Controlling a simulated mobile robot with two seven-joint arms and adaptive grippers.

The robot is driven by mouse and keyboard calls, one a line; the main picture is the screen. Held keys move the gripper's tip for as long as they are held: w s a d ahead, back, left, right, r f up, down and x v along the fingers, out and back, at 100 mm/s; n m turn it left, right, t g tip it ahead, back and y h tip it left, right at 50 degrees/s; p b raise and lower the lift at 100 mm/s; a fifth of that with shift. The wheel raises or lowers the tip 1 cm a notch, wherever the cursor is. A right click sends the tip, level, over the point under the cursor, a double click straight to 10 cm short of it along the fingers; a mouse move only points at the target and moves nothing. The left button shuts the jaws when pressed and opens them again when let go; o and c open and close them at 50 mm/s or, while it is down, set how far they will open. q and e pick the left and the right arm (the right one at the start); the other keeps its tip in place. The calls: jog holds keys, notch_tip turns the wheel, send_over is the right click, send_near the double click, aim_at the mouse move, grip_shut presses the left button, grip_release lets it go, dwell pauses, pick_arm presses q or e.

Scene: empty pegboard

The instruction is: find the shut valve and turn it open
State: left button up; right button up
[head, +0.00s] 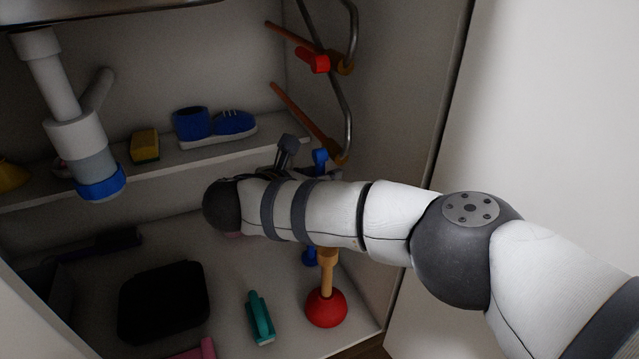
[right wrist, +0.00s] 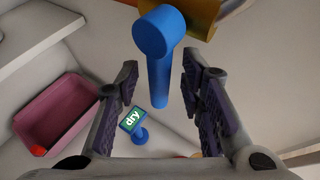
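A red valve handle (head: 312,60) sits on a brass valve at the upper copper pipe in the head view. Its lever lies roughly along that pipe. A blue valve handle (head: 319,158) is on the lower valve, partly hidden by my arm and gripper. In the right wrist view the blue handle (right wrist: 160,75) hangs below a yellow brass body (right wrist: 200,12). My right gripper (head: 301,152) is at the blue handle, its fingers open on either side. Clear gaps show between handle and fingers (right wrist: 165,88). My left gripper is not in view.
A shelf (head: 220,147) holds a sponge (head: 145,146) and blue shoes (head: 215,124). A white drain pipe (head: 70,115) hangs at left. A plunger (head: 326,308), teal brush (head: 261,316) and black case (head: 163,300) are on the cabinet floor.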

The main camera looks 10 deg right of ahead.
jog(key=shift+w+d, duration=0.15)
jog(key=shift+w, duration=0.05)
grip_shut()
jog(key=shift+w, duration=0.1)
jog(key=shift+w+f+m+t, duration=0.1)
jog(key=shift+w+m+t, duration=0.15)
jog(key=shift+m+t, duration=0.25)
jog(key=shift+w+a+r+m+t+h+b, duration=0.2)
jog(key=shift+w+m+t+b, duration=0.1)
jog(key=shift+m+t+b, duration=0.25)
jog(key=shift+w+a+r+m+t+h+b, duration=0.1)
jog(key=shift+w+m+t+h+b, duration=0.15)
jog(key=shift+m+t+b, duration=0.35)
jog(key=shift+w+a+r+m+t+h+b, duration=0.15)
jog(key=shift+w+m+t+b, duration=0.2)
jog(key=shift+m+t+b, duration=0.2)
